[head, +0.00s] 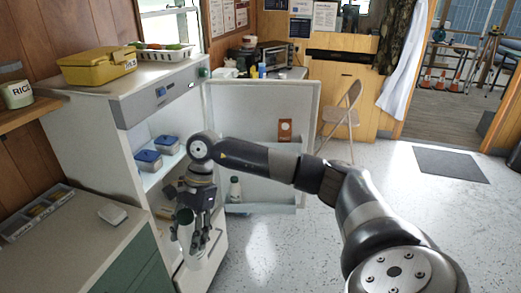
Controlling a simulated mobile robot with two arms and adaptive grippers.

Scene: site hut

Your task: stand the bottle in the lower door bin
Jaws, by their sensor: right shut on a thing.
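My right gripper (196,238) points down in front of the open fridge (130,110), shut on a pale bottle (204,259) whose upper part is partly hidden by the fingers. The fridge door (245,105) stands open to the right. Its lower door bin (270,209) is low on the door, right of the gripper. Another bottle (235,190), pale with a dark cap, stands at the left end of that bin. The bin's right part looks empty. My left gripper is not in view.
Two blue-lidded containers (148,160) sit on a fridge shelf. A brown carton (285,128) is higher on the door. A yellow box (98,66) and a vegetable tray (165,53) stand on top of the fridge. A counter (70,240) lies at left; a folding chair (343,115) stands behind.

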